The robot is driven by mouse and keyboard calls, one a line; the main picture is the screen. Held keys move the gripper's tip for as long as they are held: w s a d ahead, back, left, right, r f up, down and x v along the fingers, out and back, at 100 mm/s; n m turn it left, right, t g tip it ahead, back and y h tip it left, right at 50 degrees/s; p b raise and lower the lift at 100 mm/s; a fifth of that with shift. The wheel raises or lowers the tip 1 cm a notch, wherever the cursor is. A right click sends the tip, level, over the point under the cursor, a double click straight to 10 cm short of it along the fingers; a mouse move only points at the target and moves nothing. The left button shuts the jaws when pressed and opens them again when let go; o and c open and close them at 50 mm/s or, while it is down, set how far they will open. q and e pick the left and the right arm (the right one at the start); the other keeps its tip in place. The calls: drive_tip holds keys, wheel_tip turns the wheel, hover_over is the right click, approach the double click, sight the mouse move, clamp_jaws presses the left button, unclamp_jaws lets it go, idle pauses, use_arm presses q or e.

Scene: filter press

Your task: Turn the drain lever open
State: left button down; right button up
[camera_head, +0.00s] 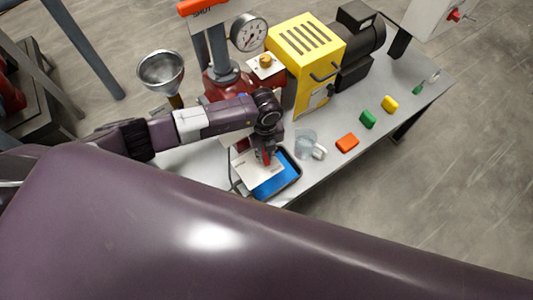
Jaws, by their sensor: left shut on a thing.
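The gripper is shut on this part. The red filter press (222,84) stands behind my arm, with a grey column and a pressure gauge (249,33). My arm covers the lower part of the press. My right gripper is not in view.
A blue tray (289,186) with a white card (253,173) is at the bench's front edge. A yellow machine (305,45) and a steel funnel (161,72) stand behind.

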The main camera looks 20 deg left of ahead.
use_arm(q)
drive_tip(key=shift+w+a+m+b, duration=0.1)
drive_tip(key=shift+a+m+b, duration=0.65)
drive_tip(key=shift+m+b, duration=1.35)
drive_tip(key=shift+w+a+m+b, duration=0.1)
drive_tip(key=shift+a+m+b, duration=0.95)
drive_tip(key=shift+m, duration=1.65)
drive_tip(key=shift+a+m+b, duration=0.4)
drive_tip(key=shift+m+b, duration=1.65)
drive_tip(key=shift+m, duration=0.35)
drive_tip(key=shift+r, duration=0.1)
drive_tip(key=c, duration=1.8)
unclamp_jaws()
drive_tip(key=shift+c, duration=0.2)
drive_tip(key=shift+s, duration=0.1)
